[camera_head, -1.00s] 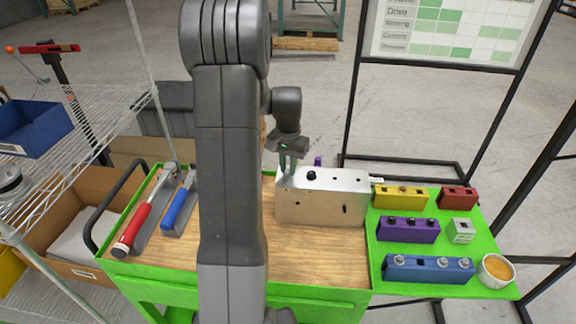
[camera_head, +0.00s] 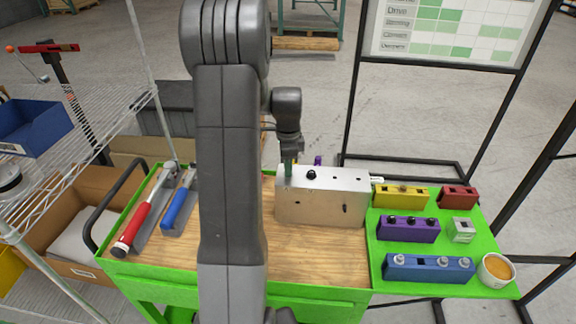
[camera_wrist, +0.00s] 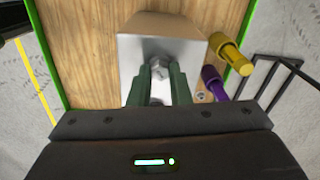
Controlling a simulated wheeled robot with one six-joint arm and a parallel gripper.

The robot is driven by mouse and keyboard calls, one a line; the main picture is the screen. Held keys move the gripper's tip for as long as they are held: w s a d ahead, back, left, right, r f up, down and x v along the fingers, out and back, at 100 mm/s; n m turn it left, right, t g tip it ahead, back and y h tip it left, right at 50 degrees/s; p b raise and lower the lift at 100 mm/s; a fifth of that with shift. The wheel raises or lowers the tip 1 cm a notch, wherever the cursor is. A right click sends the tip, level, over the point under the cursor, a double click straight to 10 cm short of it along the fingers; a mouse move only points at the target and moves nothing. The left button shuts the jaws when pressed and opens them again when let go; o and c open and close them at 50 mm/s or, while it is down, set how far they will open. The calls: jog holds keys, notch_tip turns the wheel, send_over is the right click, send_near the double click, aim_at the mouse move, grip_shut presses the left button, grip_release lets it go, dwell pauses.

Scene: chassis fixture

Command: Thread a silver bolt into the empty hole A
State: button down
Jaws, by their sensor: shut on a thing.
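The metal chassis block (camera_head: 325,206) stands on the wooden cart top. A black bolt head (camera_head: 311,174) sits in its top face, with small dark holes further right. My gripper (camera_head: 289,172) points down at the left end of that top face. In the wrist view my gripper (camera_wrist: 160,85) has its green fingers closed around a silver bolt (camera_wrist: 158,66) over the chassis block (camera_wrist: 190,50). The bolt's lower end and the hole under it are hidden, and I cannot read a letter A. A blue holder (camera_head: 425,268) at the right carries silver bolts.
A purple holder (camera_head: 407,230), yellow holder (camera_head: 401,198), red holder (camera_head: 457,197) and a bowl (camera_head: 496,268) share the green side shelf. Red-handled (camera_head: 135,226) and blue-handled (camera_head: 178,208) tools lie at the left. Bare wood lies in front of the block.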

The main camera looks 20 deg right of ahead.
jog(key=m, duration=0.4)
jog(key=shift+m, duration=0.5)
jog(key=shift+f+m, duration=0.1)
jog(key=shift+m, duration=1.3)
jog(key=c, duration=1.3)
grip_release()
notch_tip(320, 180, up, 9)
jog(key=p, duration=0.6)
